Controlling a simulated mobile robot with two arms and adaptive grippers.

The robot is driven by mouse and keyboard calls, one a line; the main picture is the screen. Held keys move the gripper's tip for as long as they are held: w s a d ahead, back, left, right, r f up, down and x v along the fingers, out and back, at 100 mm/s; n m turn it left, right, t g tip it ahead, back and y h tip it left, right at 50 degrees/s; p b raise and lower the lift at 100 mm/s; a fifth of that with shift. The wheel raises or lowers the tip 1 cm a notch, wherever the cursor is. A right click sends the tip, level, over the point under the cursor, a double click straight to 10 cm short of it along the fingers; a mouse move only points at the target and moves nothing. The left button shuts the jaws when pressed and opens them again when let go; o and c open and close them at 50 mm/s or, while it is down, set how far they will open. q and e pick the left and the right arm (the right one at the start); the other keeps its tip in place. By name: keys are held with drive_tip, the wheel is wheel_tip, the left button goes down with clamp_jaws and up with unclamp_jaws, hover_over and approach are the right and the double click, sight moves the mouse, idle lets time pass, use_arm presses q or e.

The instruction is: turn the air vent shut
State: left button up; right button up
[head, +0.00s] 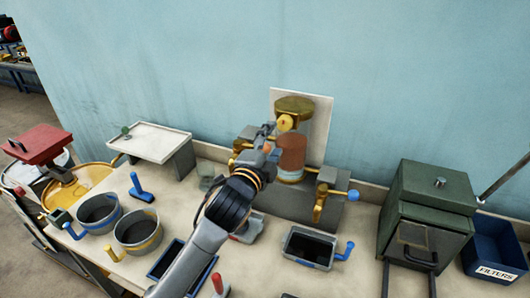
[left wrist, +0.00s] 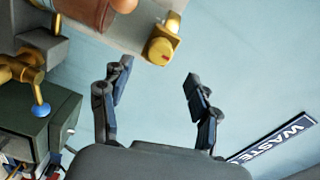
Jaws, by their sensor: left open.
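The air vent appears to be the round brass knob (head: 286,123) with a small red mark, on the brass-capped copper vessel (head: 291,155) at the wall. In the left wrist view the knob (left wrist: 160,51) faces me just beyond the fingertips. My left gripper (head: 266,130) is beside the vessel's upper part, close to the knob. In the left wrist view my left gripper (left wrist: 156,78) is open, with nothing between its fingers; the knob shows past the gap, apart from both fingers. My right gripper is not in view.
A brass tap with a blue knob (head: 353,195) sticks out at the vessel's right. Pots (head: 138,229), a tray with a blue handle (head: 309,246), a green metal box (head: 430,190) and a blue filters bin (head: 496,262) stand around. The blue wall (head: 400,80) is close behind.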

use_arm(q)
drive_tip(key=v, duration=0.5)
drive_tip(key=shift+s, duration=0.1)
